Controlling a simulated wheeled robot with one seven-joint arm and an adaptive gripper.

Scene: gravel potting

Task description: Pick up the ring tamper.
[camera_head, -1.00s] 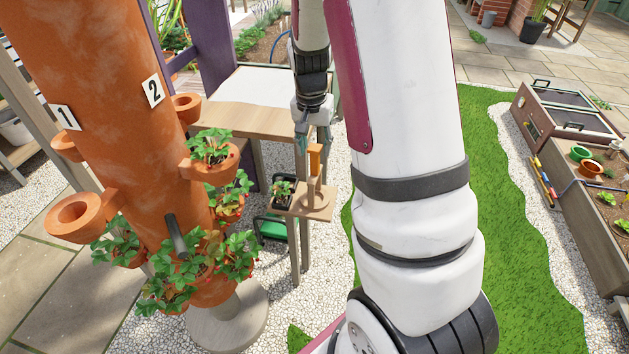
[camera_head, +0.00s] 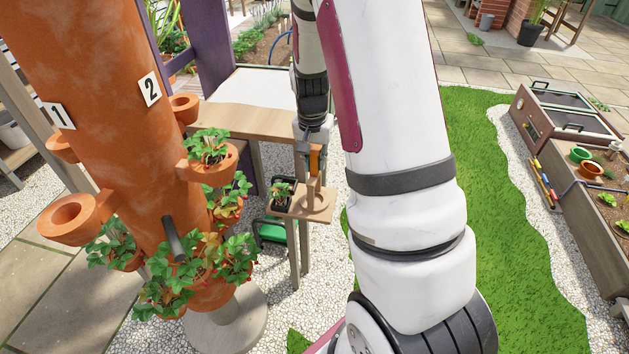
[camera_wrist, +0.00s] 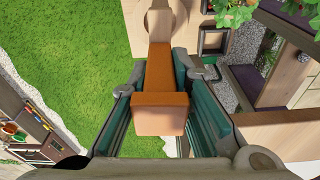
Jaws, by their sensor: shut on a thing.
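The ring tamper has an orange handle (camera_head: 315,160) above a pale wooden lower part. It stands upright over the right end of a small wooden shelf (camera_head: 284,209); I cannot tell whether its base is touching the shelf. My gripper (camera_head: 314,150) is at the handle from above. In the wrist view the orange handle (camera_wrist: 160,112) lies between the two teal-sided fingers of my gripper (camera_wrist: 160,82), which is shut on it. The wooden lower part (camera_wrist: 158,25) shows at the top there. The contact faces of the fingers are partly hidden.
A terracotta tower (camera_head: 120,110) with planted cups rises to the left. A wooden table (camera_head: 235,118) is behind. Grass (camera_head: 480,200) lies open to the right.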

